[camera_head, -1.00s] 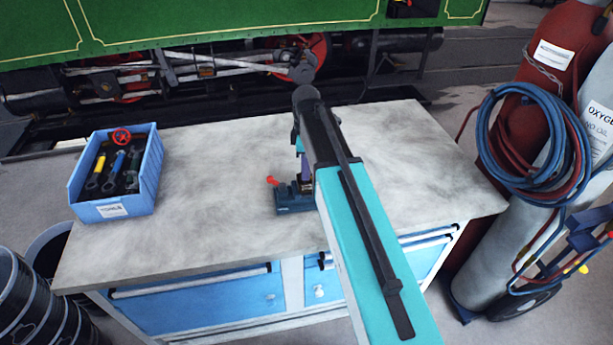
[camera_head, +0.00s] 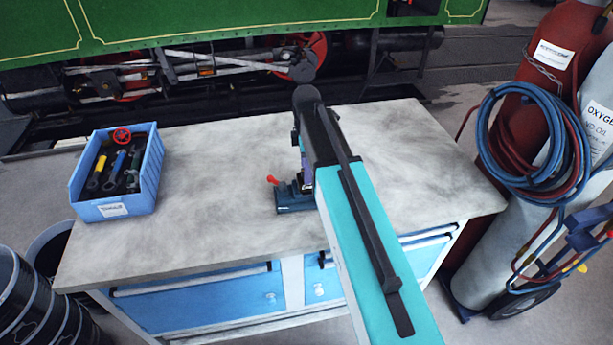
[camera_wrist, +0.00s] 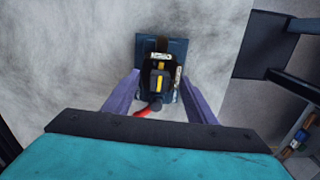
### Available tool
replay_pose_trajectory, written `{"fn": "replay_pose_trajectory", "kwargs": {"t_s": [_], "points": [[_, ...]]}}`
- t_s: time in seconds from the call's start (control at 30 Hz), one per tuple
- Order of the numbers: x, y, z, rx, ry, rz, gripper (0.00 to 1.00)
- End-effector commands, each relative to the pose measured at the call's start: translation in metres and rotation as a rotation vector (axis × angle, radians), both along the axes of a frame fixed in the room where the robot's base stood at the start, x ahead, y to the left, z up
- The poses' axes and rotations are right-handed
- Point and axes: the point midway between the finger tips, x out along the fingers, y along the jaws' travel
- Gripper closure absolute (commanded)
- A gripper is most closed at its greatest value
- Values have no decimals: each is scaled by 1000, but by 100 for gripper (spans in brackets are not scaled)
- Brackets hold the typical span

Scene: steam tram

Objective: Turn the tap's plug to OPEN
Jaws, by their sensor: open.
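The tap fixture stands on the workbench and shows in the wrist view as a dark blue base (camera_wrist: 178,52). On it is a dark plug (camera_wrist: 158,82) with a yellow bar on top and small pale labels beside it. A red handle (camera_wrist: 147,110) sticks out at the near side. In the head view the base (camera_head: 292,199) and red handle (camera_head: 272,180) show left of my arm, which hides the rest. My gripper (camera_wrist: 160,100) is open, its two purple fingers apart on either side of the plug, with nothing seen between them in contact. The label lettering is too small to read.
The grey bench top (camera_head: 220,170) is clear around the fixture. A blue bin (camera_head: 125,205) of tools with a red wheel stands at the left. Gas cylinders (camera_head: 520,130) with coiled hoses (camera_head: 535,150) stand off the right end. A green steam tram (camera_head: 220,20) is behind.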

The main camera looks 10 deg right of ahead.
Motion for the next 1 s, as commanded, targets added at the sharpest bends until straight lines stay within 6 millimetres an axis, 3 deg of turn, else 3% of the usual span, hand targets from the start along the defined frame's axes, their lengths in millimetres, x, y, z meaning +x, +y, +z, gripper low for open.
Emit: {"fn": "replay_pose_trajectory", "kwargs": {"t_s": [0.27, 1.0], "points": [[0, 0, 3, 0, 0, -1, 49], [0, -1, 36, 0, -1, -2, 49]]}}
